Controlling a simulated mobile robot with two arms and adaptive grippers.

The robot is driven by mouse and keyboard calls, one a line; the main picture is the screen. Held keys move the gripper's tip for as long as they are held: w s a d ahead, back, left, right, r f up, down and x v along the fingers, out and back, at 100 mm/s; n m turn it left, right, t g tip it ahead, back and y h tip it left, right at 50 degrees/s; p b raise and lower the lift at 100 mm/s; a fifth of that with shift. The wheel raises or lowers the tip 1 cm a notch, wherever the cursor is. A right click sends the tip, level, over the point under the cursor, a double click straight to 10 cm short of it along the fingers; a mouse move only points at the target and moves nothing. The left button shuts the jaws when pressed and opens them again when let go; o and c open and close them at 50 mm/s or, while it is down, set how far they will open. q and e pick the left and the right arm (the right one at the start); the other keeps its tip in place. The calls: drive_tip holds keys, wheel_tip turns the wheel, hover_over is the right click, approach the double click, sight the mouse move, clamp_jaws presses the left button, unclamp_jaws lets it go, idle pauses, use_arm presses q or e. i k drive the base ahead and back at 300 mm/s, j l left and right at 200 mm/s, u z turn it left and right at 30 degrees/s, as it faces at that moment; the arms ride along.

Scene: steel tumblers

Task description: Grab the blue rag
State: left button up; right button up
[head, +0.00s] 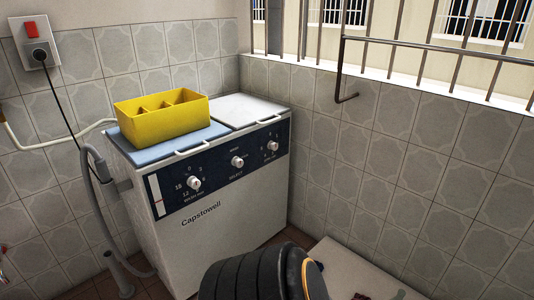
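I see no blue rag that I can make out in the head view. The blue surface under the yellow bin is the left lid (150,152) of the washing machine, with a pale handle at its front edge. Neither of my grippers shows in this view.
A white washing machine (238,208) with a dark dial panel stands by the tiled corner. A yellow divided bin (160,118) sits on its left lid; its white right lid (245,109) is bare. A grey hose (104,212) hangs at left. A pale slab (350,272) lies low at right.

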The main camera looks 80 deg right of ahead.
sight(320, 266)
drive_tip(key=z, duration=3.25)
